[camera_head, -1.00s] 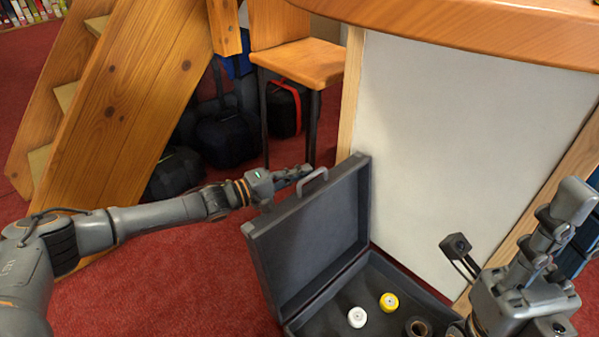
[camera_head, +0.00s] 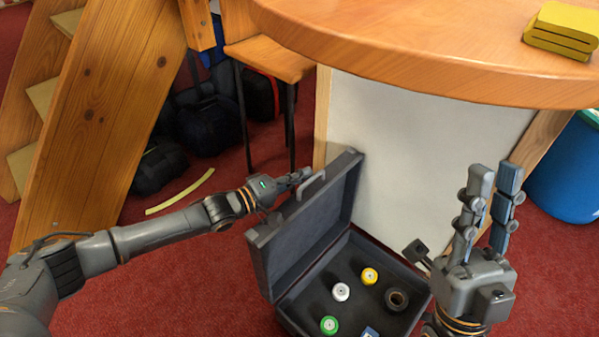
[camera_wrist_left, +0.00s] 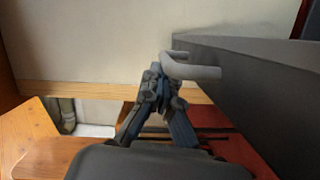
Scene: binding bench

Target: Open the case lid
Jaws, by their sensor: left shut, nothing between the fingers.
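The black case (camera_head: 390,328) stands on the red carpet with its lid (camera_head: 300,232) raised steeply, so the inside is exposed. The lid's grey handle (camera_head: 312,188) is on its upper edge and also shows in the left wrist view (camera_wrist_left: 192,69). My left gripper (camera_head: 302,175) is shut and empty, its fingertips right beside the handle on the lid's outer side; in the wrist view its fingertips (camera_wrist_left: 156,70) meet at the handle's near end. Whether they touch it I cannot tell. My right gripper (camera_head: 495,172) is open and empty, fingers up, right of the case.
The case holds white (camera_head: 341,291), yellow (camera_head: 369,276) and green (camera_head: 329,324) rolls and a dark ring (camera_head: 397,299). A round-edged wooden table (camera_head: 420,60) with a white panel (camera_head: 400,130) stands behind. A stool (camera_head: 270,58) and dark bags (camera_head: 208,125) are behind the left arm.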

